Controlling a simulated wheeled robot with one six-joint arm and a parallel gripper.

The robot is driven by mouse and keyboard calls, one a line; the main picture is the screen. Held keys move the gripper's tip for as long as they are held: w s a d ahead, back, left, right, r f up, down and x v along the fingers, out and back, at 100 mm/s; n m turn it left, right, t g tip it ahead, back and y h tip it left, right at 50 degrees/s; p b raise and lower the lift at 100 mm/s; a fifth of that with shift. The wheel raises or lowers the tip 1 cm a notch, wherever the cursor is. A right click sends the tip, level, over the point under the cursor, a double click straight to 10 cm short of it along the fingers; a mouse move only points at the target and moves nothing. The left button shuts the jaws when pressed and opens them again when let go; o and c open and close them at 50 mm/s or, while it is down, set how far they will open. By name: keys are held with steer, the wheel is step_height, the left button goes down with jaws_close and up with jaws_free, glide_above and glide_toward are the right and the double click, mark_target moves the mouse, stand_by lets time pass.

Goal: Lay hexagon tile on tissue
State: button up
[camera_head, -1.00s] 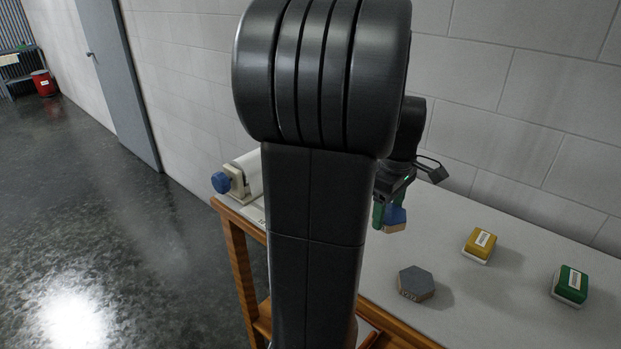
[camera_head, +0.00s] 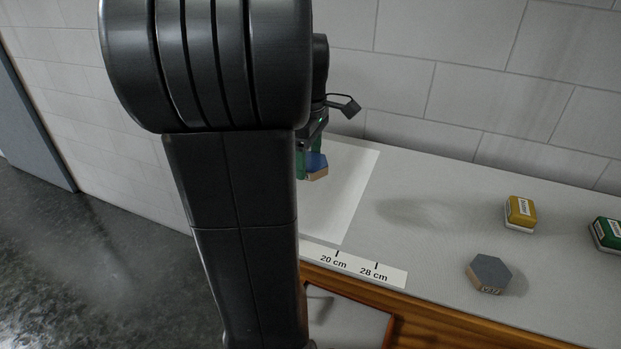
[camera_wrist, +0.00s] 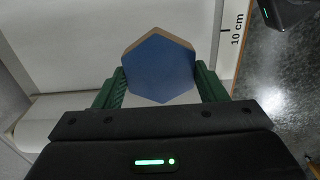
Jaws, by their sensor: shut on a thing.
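A blue hexagon tile with a wooden edge (camera_head: 316,166) is held in my gripper (camera_head: 308,168). In the wrist view the tile (camera_wrist: 160,68) sits between the two green fingers, blue face toward the camera. The tissue (camera_head: 352,185) is a white sheet on the left part of the table, and the tile shows over it. I cannot tell the exact gap between tile and sheet. The sheet also fills much of the wrist view (camera_wrist: 75,60). My arm hides the sheet's left part in the head view.
A grey hexagon tile (camera_head: 489,272) lies near the table's front right. A yellow block (camera_head: 520,213) and a green block (camera_head: 607,234) stand behind it. A ruler strip (camera_head: 355,268) runs along the front edge. A brick wall closes the back.

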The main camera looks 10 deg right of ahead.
step_height(320, 180, down, 10)
steer(key=shift+r, duration=0.1)
stand_by(0.4)
steer(key=shift+f+b, duration=0.2)
steer(key=shift+b, duration=0.1)
steer(key=o, duration=1.1)
steer(key=shift+r, duration=0.1)
step_height(320, 180, up, 12)
steer(key=shift+r+p, duration=0.1)
steer(key=shift+p, duration=0.4)
